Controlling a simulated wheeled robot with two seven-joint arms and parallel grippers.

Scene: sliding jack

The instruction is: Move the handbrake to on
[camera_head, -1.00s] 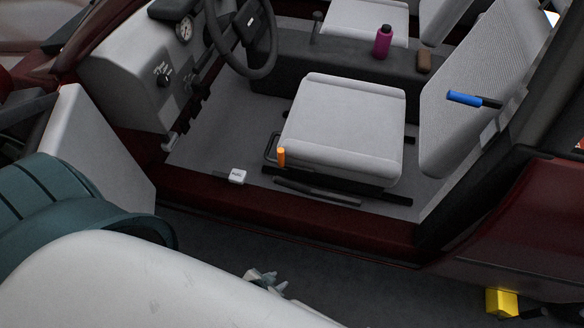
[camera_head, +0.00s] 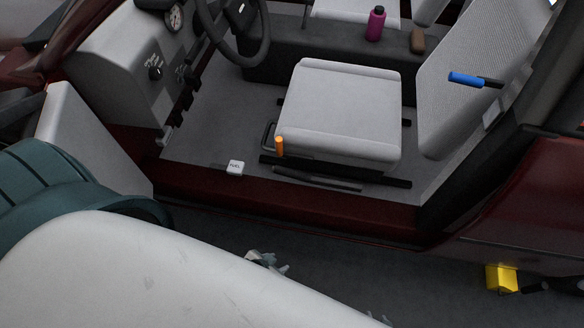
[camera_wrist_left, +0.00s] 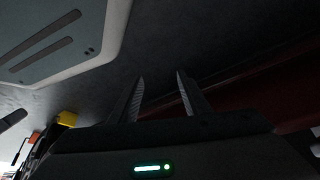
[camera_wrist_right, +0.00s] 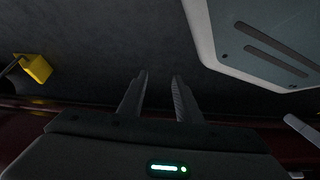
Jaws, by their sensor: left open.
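A long dark lever (camera_head: 318,180) lies low along the door sill beside the near seat; it may be the handbrake, but no label shows. An orange-topped handle (camera_head: 279,147) stands upright at the seat's front corner, and a white block marked FUEL (camera_head: 235,167) sits on the floor near the sill. My left gripper (camera_head: 268,262) is outside the car, below the sill, apart from these; in the left wrist view its fingers (camera_wrist_left: 160,76) are apart and empty. My right gripper (camera_head: 378,319) barely shows at the bottom edge; its fingers (camera_wrist_right: 159,76) are apart and empty.
The red sill (camera_head: 290,208) borders the open doorway. The grey seat (camera_head: 340,105), steering wheel (camera_head: 238,40), purple bottle (camera_head: 376,24) and blue handle (camera_head: 467,79) are inside. A yellow block (camera_head: 501,279) is at the lower right.

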